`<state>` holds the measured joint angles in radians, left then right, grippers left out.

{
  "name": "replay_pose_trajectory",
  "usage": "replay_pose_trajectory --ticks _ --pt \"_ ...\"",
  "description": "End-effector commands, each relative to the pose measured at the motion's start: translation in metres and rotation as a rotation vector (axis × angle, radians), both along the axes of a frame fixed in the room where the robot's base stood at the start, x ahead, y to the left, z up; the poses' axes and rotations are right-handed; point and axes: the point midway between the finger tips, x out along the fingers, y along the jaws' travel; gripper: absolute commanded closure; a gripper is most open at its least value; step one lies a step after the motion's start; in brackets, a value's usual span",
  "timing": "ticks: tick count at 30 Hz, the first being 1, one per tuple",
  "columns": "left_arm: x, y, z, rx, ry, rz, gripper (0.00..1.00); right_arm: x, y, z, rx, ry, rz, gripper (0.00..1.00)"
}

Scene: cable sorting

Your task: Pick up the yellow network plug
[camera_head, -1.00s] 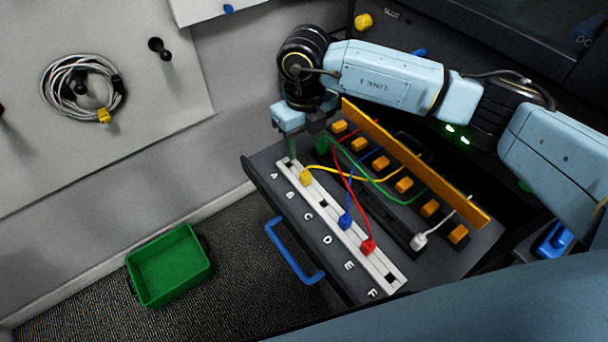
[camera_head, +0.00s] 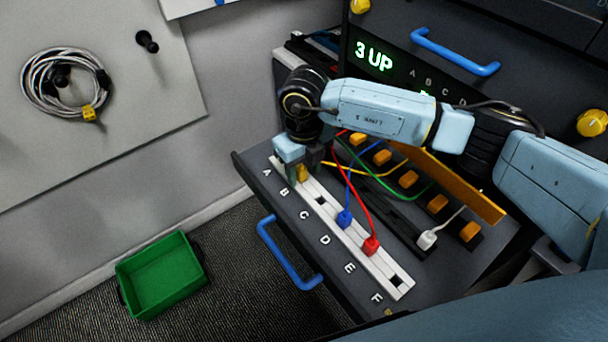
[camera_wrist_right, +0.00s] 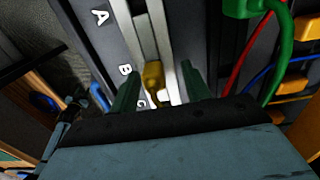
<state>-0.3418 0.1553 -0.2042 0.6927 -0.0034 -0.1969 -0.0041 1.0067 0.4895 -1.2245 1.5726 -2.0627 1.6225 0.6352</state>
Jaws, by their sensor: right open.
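The yellow network plug (camera_head: 302,173) sits upright in the white socket strip (camera_head: 322,203), near the letter B. My right gripper (camera_head: 298,177) is over it, pointing down, and partly hides it in the head view. In the right wrist view the yellow plug (camera_wrist_right: 153,77) stands between the two green fingers of my right gripper (camera_wrist_right: 160,88). The fingers are apart, with a gap on each side of the plug. My left gripper is not in view.
A blue plug (camera_head: 345,217) and a red plug (camera_head: 371,244) sit farther along the strip. A white plug (camera_head: 427,240) and orange blocks (camera_head: 408,178) lie behind. A green plug (camera_wrist_right: 240,8) is close by. A green bin (camera_head: 162,276) stands on the floor. A display reads "3 UP" (camera_head: 374,56).

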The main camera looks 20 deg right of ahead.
Motion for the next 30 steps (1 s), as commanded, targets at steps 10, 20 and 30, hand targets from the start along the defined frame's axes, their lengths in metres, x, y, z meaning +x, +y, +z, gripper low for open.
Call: replay_pose_trajectory --ticks 10,20,30 --pt "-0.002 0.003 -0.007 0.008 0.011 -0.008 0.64 0.0 0.0 -0.006 0.0 0.0 0.0 0.84" --pt "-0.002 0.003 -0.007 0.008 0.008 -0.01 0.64 0.001 -0.002 -0.007 -0.004 -0.001 -0.002 1.0" --pt "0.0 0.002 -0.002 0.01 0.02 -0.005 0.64 0.002 -0.001 0.041 -0.001 -0.006 -0.001 1.0"
